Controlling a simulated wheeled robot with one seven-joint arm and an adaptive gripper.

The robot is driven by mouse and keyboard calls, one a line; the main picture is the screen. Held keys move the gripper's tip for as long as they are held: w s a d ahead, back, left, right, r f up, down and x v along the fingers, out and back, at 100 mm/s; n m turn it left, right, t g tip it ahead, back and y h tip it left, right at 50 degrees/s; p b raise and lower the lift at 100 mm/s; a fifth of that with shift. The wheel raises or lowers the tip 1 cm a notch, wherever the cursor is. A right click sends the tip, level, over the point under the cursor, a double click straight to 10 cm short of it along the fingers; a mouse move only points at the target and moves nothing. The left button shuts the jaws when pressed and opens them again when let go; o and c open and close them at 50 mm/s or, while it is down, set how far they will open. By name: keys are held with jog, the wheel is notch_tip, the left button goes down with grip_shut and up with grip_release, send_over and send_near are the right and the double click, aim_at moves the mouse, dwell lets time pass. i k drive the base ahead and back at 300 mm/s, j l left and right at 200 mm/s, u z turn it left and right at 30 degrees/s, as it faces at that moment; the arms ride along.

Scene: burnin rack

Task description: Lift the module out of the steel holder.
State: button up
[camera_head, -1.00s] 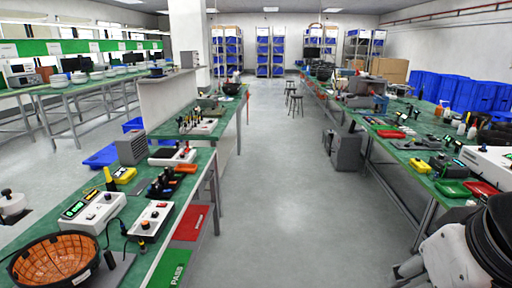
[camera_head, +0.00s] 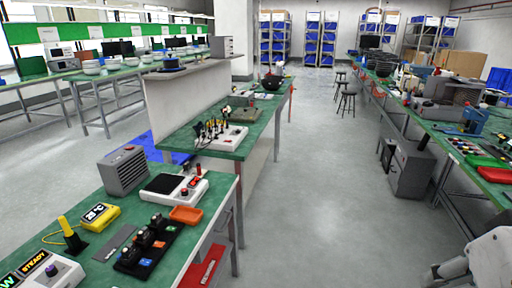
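Near left on the green bench, a black rack (camera_head: 125,265) holds several small dark modules (camera_head: 158,244) with coloured labels. I cannot tell which module is the task's one. No steel holder can be made out for sure. A pale grey part of my own arm (camera_head: 492,258) shows at the lower right edge, over the floor and away from the left bench. My gripper's fingertips are not in view.
The green bench (camera_head: 207,210) also carries a yellow meter (camera_head: 100,215), a grey vented box (camera_head: 124,170), an orange tray (camera_head: 186,214) and a white scale-like device (camera_head: 182,186). Another bench stands at the right (camera_head: 470,160). The floor aisle (camera_head: 320,210) between them is clear.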

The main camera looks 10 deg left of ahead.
aim_at(187, 166)
jog(key=i+u, duration=0.2)
jog(key=i, duration=0.4)
jog(key=i+u, duration=0.2)
jog(key=i, duration=0.35)
jog(key=i+l+u, duration=0.2)
jog(key=i, duration=0.4)
jog(key=i+u, duration=0.55)
jog(key=u, duration=0.15)
jog(key=i+u, duration=0.35)
jog(key=k+l, duration=0.05)
jog(key=k, duration=0.05)
